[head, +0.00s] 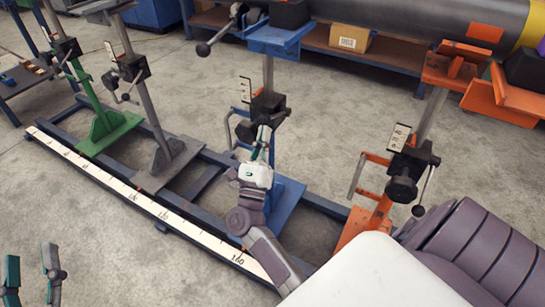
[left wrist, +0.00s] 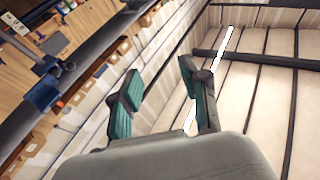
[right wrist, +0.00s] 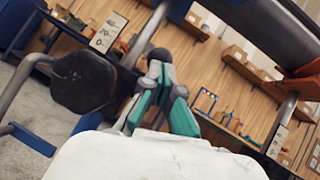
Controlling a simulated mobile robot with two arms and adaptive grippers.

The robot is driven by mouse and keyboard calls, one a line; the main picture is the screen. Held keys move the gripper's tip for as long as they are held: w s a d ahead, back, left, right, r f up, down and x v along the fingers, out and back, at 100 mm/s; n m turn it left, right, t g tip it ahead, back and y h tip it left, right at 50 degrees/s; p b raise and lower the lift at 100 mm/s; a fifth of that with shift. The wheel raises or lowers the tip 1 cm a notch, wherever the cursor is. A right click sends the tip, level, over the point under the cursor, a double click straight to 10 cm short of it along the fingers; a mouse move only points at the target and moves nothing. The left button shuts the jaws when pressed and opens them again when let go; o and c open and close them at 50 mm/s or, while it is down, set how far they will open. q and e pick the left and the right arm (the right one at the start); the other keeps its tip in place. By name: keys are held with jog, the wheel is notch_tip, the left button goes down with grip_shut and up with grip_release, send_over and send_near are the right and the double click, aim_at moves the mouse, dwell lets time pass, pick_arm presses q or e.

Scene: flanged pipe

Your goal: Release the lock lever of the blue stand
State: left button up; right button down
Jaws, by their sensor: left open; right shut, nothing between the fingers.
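The blue stand has a blue top (head: 280,38), a grey post, a black clamp block (head: 268,104) and a blue base (head: 287,203). Its black knob (head: 246,131) also shows large in the right wrist view (right wrist: 84,82). My right gripper (head: 264,140) is shut and empty, close in front of the clamp block and right of the knob. In the right wrist view, a black ball end (right wrist: 158,56), apparently of the lock lever, shows just beyond the fingertips. The lever's rod is mostly hidden; contact cannot be told. My left gripper (head: 30,278) is open and empty, far from the stand.
An orange stand (head: 380,215) stands to the right, with grey (head: 160,150) and green (head: 105,125) stands to the left. All share a dark floor frame with a white scale (head: 150,208). A large grey pipe (head: 420,22) lies behind.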

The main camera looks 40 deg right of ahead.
pick_arm(q)
jog(key=shift+w+a+f+g+y+p, duration=0.1)
jog(key=shift+w+f+g+y+p, duration=0.1)
jog(key=shift+f+g, duration=0.5)
jog(key=shift+w+a+f+g+y+p, duration=0.15)
jog(key=shift+f+g, duration=0.35)
jog(key=shift+f, duration=0.4)
pick_arm(e)
jog(key=shift+w+d+r, duration=0.1)
jog(key=shift+d+r, duration=0.05)
jog(key=shift+r, duration=0.8)
